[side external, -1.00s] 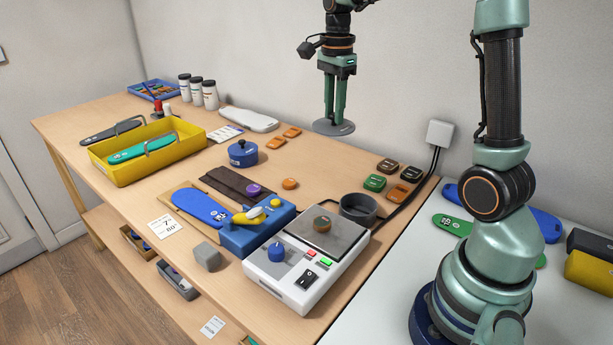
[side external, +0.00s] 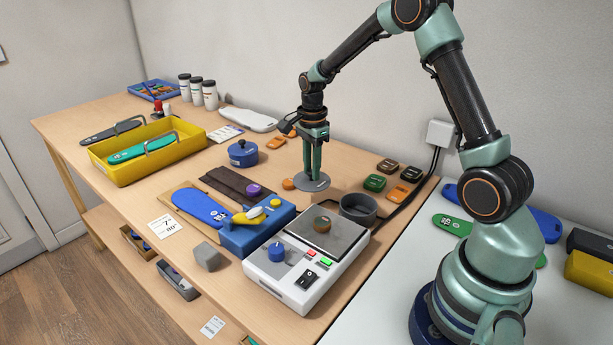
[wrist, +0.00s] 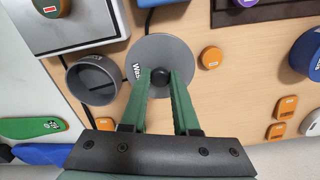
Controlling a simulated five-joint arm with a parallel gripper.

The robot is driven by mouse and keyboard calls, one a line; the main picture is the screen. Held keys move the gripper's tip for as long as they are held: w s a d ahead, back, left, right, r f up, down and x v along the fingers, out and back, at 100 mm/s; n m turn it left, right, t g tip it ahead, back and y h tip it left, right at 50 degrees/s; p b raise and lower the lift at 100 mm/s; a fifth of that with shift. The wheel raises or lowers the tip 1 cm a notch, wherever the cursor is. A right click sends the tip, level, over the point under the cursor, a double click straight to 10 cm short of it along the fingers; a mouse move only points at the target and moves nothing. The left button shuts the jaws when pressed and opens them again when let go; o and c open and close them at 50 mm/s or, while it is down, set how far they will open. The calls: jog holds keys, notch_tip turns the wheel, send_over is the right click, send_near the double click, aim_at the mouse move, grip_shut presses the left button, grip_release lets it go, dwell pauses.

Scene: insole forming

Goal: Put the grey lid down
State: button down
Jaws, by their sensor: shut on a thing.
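The grey lid (side external: 311,184) is a flat round disc with a dark knob and white lettering. My gripper (side external: 312,172) is shut on the lid's knob, pointing down. In the side view the lid is level, at or very near the wooden table top; I cannot tell whether it touches. In the wrist view the lid (wrist: 166,55) lies under my fingertips (wrist: 160,78). The open grey round pot (side external: 358,208) stands beside it, and also shows in the wrist view (wrist: 94,80).
A white machine (side external: 306,262) with a hot plate stands in front. An orange disc (side external: 288,184) lies close to the lid's left. Orange, green and dark pieces (side external: 386,166) lie to the right. A blue lidded pot (side external: 243,153) stands farther left.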

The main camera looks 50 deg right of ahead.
jog(key=shift+f, duration=2.95)
jog(key=shift+f, duration=0.15)
jog(key=c, duration=0.7)
grip_release()
jog(key=shift+o, duration=0.2)
